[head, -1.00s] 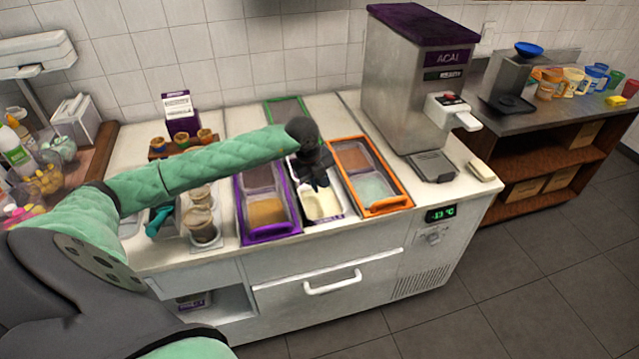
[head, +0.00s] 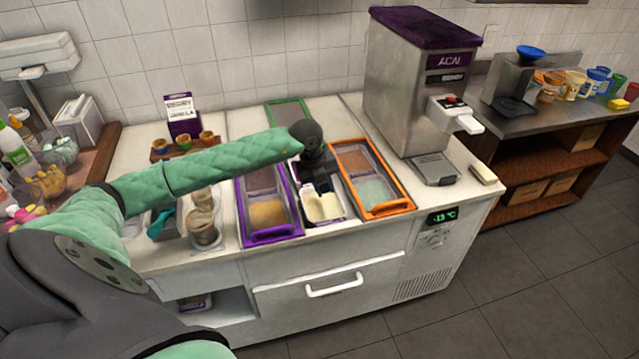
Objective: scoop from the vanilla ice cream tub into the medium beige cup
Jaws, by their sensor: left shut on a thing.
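The vanilla ice cream tub (head: 334,209) is the pale cream bin in the counter, between the purple-framed and orange-framed bins. My left gripper (head: 319,178) is over the back part of this tub, pointing down. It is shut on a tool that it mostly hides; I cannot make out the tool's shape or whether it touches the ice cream. Several cups stand on the far right counter, one of them cream-beige (head: 574,84); I cannot tell if it is the medium beige cup. My right gripper is out of view.
The purple-framed bin (head: 272,234) is left of the tub and the orange-framed bin (head: 390,209) is right. The acai machine (head: 405,90) stands behind on the right. Clear cups (head: 203,232) and a teal scoop (head: 158,224) are at the left.

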